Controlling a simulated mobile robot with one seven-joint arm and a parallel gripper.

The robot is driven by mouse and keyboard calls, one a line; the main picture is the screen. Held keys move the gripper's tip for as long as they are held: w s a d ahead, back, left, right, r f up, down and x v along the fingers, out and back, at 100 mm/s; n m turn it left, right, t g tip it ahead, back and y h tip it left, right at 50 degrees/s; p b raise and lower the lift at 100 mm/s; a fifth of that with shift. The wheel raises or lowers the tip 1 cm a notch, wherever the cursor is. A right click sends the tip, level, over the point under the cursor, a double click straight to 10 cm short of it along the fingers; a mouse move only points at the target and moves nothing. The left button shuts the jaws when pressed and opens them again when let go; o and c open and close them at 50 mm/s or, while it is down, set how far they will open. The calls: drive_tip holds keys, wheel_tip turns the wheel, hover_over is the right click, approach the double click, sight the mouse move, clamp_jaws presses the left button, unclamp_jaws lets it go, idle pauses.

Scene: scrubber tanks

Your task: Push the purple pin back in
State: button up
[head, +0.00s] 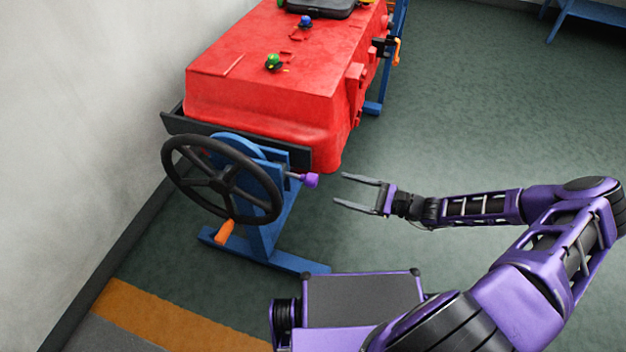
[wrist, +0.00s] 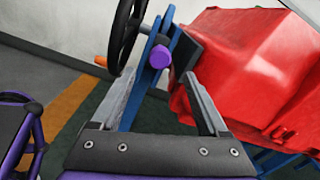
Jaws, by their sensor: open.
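The purple pin (head: 310,180) sticks out to the right from the blue stand (head: 262,215), beside the black handwheel (head: 222,180). A length of its thin shaft shows between its purple head and the stand. In the wrist view the pin's head (wrist: 161,56) faces the camera, beyond and between the fingertips. My gripper (head: 340,189) is open and empty, a short gap to the right of the pin, its fingers pointing left at it. The gripper also shows in the wrist view (wrist: 164,75), with a finger on each side.
A red tank (head: 270,85) rests on the stand's frame, with small green and blue valves on top. An orange handle (head: 224,232) hangs below the wheel. A pale wall (head: 80,120) stands at left.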

sight(317, 182)
drive_tip(key=x, duration=0.9)
drive_tip(key=shift+w+a+f, duration=0.1)
drive_tip(key=shift+a, duration=0.2)
drive_tip(key=shift+c, duration=0.3)
clamp_jaws()
idle(0.6)
